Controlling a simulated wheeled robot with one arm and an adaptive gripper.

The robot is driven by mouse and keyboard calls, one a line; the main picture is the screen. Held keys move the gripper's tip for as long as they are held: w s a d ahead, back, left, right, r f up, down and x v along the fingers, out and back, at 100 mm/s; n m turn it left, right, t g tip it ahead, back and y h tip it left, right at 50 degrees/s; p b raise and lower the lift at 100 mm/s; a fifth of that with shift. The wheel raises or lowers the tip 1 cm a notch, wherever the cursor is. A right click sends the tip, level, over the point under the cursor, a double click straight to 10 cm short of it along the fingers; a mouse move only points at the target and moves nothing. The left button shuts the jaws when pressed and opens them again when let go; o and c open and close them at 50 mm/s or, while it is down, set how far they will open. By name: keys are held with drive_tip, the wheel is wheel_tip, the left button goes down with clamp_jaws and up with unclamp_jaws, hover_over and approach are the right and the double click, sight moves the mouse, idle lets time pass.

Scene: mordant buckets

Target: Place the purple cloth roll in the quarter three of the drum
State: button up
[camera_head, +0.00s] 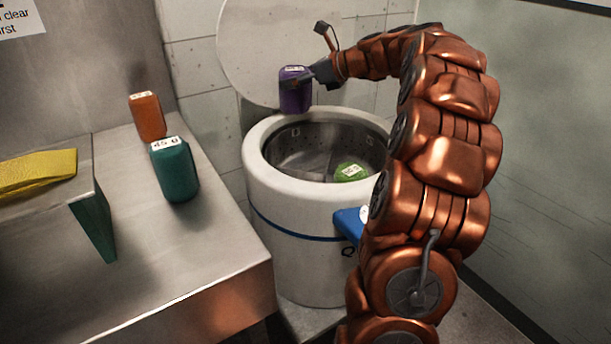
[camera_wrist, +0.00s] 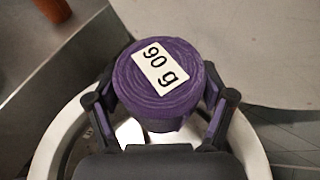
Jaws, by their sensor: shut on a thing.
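The purple cloth roll (camera_head: 294,92) is upright in the head view, held above the far left part of the drum's rim. In the wrist view the purple roll (camera_wrist: 160,78) shows its top with a "90 g" label. My gripper (camera_head: 312,76) is shut on it, with a finger on either side of it in the wrist view (camera_wrist: 160,112). The white drum (camera_head: 262,190) stands open, its round lid raised behind it. Its metal inside is split by dividers, and letters "D" and "S" show on the inner wall. A green roll (camera_head: 350,173) lies inside at the right. My arm hides the drum's right side.
A teal roll (camera_head: 175,170) and an orange roll (camera_head: 147,117) stand on the metal counter (camera_head: 190,245) at the left. A yellow cloth (camera_head: 35,172) lies on a raised ledge there. A blue piece (camera_head: 348,223) sticks out from the drum's front.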

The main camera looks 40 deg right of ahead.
drive_tip(key=shift+s+a+f+y, duration=0.15)
drive_tip(key=shift+f+y, duration=0.15)
drive_tip(key=shift+f, duration=0.2)
wheel_tip(320, 180, down, 17)
drive_tip(key=b, duration=0.5)
drive_tip(key=shift+f, duration=0.15)
drive_tip(key=shift+f, duration=0.1)
drive_tip(key=o, duration=1.3)
drive_tip(key=shift+c, duration=0.2)
drive_tip(key=shift+s, duration=0.1)
drive_tip(key=p+v, duration=0.2)
drive_tip(key=v, duration=1)
drive_tip(key=shift+r, duration=0.2)
